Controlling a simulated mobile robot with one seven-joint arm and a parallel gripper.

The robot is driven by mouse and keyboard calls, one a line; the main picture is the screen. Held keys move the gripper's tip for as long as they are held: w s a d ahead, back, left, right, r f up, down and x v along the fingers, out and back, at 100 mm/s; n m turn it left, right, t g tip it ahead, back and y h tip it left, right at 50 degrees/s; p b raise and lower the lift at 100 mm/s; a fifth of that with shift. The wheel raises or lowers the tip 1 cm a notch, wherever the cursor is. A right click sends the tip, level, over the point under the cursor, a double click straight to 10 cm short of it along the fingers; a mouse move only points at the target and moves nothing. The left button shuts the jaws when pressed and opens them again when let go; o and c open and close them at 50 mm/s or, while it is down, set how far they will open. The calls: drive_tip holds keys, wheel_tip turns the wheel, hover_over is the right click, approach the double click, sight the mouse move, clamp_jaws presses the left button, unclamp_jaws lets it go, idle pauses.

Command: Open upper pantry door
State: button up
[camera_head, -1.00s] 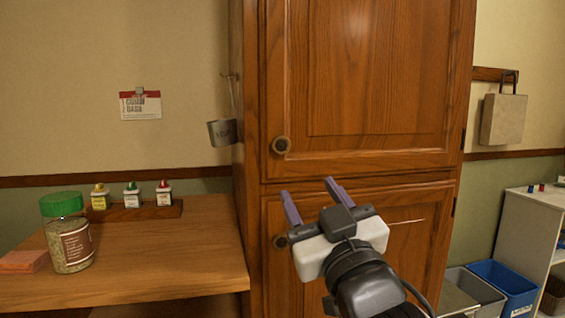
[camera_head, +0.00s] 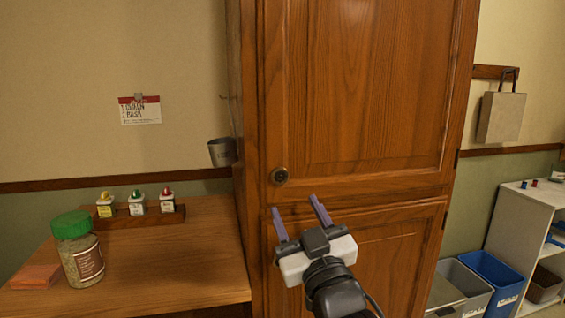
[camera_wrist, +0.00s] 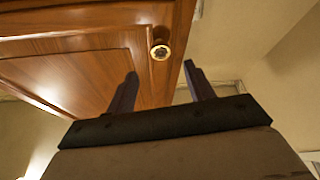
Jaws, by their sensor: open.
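The upper pantry door (camera_head: 370,85) is a brown wood panel on a tall cabinet, and it is closed. Its round dark knob (camera_head: 279,175) sits at the door's lower left corner. My gripper (camera_head: 297,205) is open and empty, with purple fingers pointing up, just below and to the right of the knob in the head view. In the wrist view the knob (camera_wrist: 160,51) shows beyond and between my gripper's two fingers (camera_wrist: 163,82), apart from them. The lower pantry door (camera_head: 390,265) is closed, and my gripper covers part of it.
A wood counter (camera_head: 180,265) at left bears a green-lidded jar (camera_head: 80,255) and several small bottles on a rack. A metal cup (camera_head: 222,152) hangs on the cabinet's left side. Bins (camera_head: 490,280) and a white shelf stand at right.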

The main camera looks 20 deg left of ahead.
sight(281, 178)
drive_tip(key=shift+a+r+p, duration=0.1)
drive_tip(key=shift+r+p, duration=0.25)
drive_tip(key=shift+p, duration=0.15)
drive_tip(key=p+x, duration=0.2)
drive_tip(key=x, duration=0.2)
drive_tip(key=p+x, duration=0.2)
drive_tip(key=x, duration=0.2)
drive_tip(key=shift+a+f, duration=0.1)
drive_tip(key=shift+f, duration=0.15)
clamp_jaws()
